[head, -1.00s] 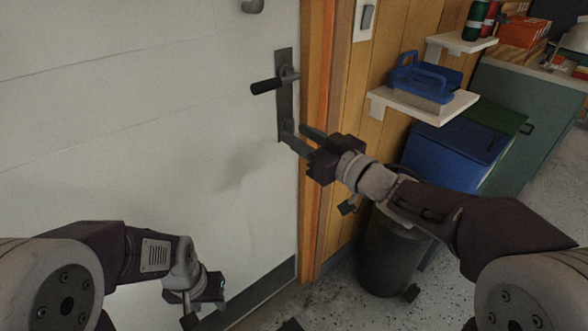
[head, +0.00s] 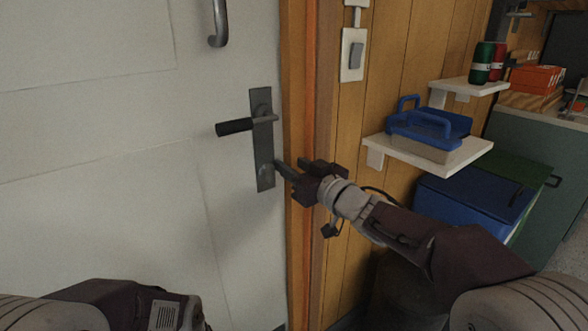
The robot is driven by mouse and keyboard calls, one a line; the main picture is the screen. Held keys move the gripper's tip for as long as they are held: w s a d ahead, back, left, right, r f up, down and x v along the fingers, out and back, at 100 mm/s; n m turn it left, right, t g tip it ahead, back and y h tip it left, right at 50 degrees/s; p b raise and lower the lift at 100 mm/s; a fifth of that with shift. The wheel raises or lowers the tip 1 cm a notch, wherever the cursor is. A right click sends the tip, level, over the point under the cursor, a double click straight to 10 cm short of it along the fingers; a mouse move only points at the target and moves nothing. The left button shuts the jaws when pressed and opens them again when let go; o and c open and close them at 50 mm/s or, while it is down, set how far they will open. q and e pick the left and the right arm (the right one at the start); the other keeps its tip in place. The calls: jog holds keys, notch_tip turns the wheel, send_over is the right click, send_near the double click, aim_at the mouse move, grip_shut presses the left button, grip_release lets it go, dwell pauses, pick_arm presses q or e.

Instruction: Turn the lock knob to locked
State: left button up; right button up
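A dark lock plate (head: 262,135) is fixed upright on the white door near its right edge. It carries a lever handle (head: 235,127) with a black grip pointing left, roughly level. The lock knob (head: 266,172) appears as a small, dim shape low on the plate; its turn angle is too unclear to tell. My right gripper (head: 289,164) is at the plate's lower right edge, fingers pointing left toward the door, with a gap between them. It does not hold the knob. My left gripper is below the picture; only part of its arm shows at the bottom left.
An orange-brown door frame (head: 301,260) runs just right of the plate, behind my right gripper. A light switch (head: 354,54) and a shelf (head: 450,158) with a blue caddy (head: 425,127) are on the wood wall. A blue bin (head: 455,205) stands below.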

jog(key=shift+s+d+r, duration=0.1)
jog(key=shift+s+d, duration=0.05)
jog(key=shift+s, duration=0.05)
jog(key=shift+w+d, duration=0.1)
jog(key=shift+d, duration=0.05)
jog(key=c, duration=0.5)
grip_shut()
dwell(0.5)
jog(key=o, duration=0.5)
grip_release()
